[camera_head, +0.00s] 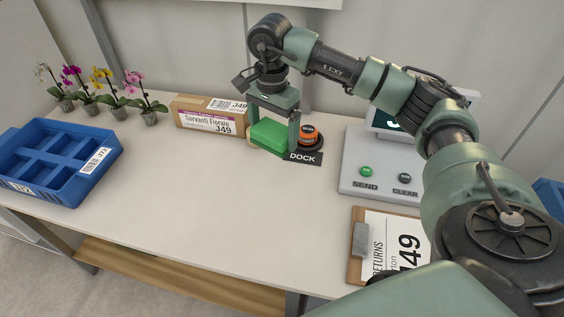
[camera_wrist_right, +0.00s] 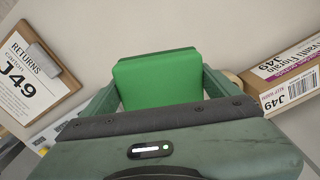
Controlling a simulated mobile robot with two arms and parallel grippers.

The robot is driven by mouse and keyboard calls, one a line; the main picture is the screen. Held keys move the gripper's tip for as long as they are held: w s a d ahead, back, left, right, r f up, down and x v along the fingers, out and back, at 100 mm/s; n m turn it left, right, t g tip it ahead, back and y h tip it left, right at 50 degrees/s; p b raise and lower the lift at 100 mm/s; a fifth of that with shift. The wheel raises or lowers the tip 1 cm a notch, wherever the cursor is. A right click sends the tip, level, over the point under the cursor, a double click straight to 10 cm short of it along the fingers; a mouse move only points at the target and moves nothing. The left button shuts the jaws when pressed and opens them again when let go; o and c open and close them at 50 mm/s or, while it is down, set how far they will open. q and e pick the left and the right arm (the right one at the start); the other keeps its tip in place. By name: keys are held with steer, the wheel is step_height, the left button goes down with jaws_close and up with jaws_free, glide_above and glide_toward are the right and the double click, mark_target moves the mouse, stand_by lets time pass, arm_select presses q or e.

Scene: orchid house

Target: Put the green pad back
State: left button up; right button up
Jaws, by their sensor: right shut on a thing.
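The green pad (camera_head: 268,137) is a bright green block at the back middle of the table. My right gripper (camera_head: 273,142) points down and is shut on it, with one finger on each side. The right wrist view shows the pad (camera_wrist_right: 158,80) between the two fingers. I cannot tell whether its underside touches the table. A black plate marked DOCK (camera_head: 303,158) lies just right of the pad, with an orange and black round device (camera_head: 309,136) at it. My left gripper is not in view.
A carton marked J49 (camera_head: 208,121) stands just left of the pad. A grey SEND/CLEAR console (camera_head: 385,178) and a RETURNS clipboard (camera_head: 358,240) are at the right. A blue divided crate (camera_head: 97,163) and several potted orchids (camera_head: 149,118) are at the left. The table's middle is clear.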

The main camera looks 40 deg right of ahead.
steer(key=p, duration=0.1)
glide_above(275, 182)
step_height(275, 182, down, 11)
steer(key=shift+a+r, duration=0.1)
step_height(275, 182, down, 4)
steer(key=shift+s+r+p, duration=0.1)
steer(key=shift+p, duration=0.35)
steer(key=shift+f, duration=0.45)
steer(key=shift+f, duration=0.15)
steer(key=o, duration=0.9)
